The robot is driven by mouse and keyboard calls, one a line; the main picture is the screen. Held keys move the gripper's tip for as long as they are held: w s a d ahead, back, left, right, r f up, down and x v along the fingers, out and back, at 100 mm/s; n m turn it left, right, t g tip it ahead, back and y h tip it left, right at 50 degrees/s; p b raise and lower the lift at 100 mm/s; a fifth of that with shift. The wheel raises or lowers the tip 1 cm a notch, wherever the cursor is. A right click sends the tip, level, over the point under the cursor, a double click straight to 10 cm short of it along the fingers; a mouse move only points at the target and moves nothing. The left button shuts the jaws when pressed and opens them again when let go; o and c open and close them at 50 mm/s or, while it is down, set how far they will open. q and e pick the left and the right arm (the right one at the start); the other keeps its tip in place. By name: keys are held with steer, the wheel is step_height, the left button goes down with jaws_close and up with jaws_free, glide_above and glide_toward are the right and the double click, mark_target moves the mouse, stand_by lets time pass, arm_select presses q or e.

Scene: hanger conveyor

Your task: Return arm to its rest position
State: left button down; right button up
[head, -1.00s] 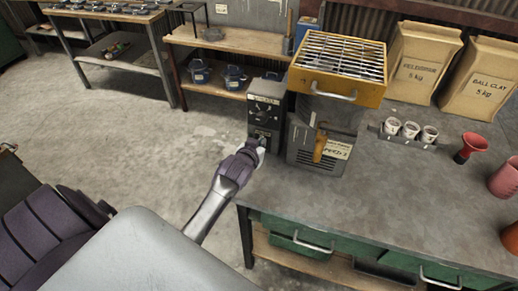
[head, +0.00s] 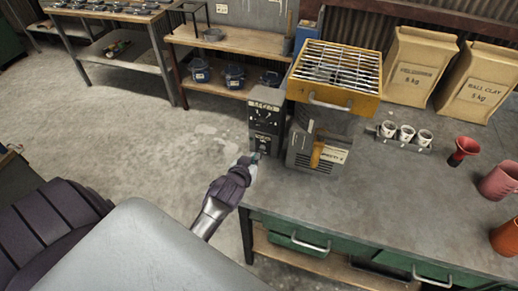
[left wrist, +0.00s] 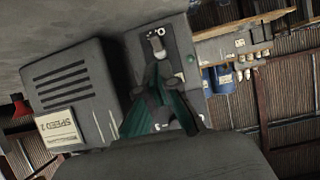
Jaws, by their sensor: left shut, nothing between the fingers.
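My left gripper (head: 251,167) is shut and empty, low in front of the dark control box (head: 265,117) at the bench's left edge. Its tips are close to the lower front of the box; a small gap seems to separate them. In the left wrist view, the closed fingers (left wrist: 160,84) point toward the box's panel, with a light-coloured knob or lever (left wrist: 156,42) just beyond them. The lower arm link shows in the head view; my right gripper is in neither current view.
A machine with a yellow grated top (head: 337,72) stands right of the control box. White cups (head: 406,133), a red funnel (head: 463,150) and clay bags (head: 415,63) are on the bench (head: 390,200). Open floor (head: 150,130) lies to the left.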

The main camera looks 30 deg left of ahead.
arm_select(q)
steer(key=shift+s+d+r, duration=0.1)
steer(key=shift+s+r, duration=0.1)
steer(key=shift+s, duration=0.25)
steer(key=shift+f, duration=0.1)
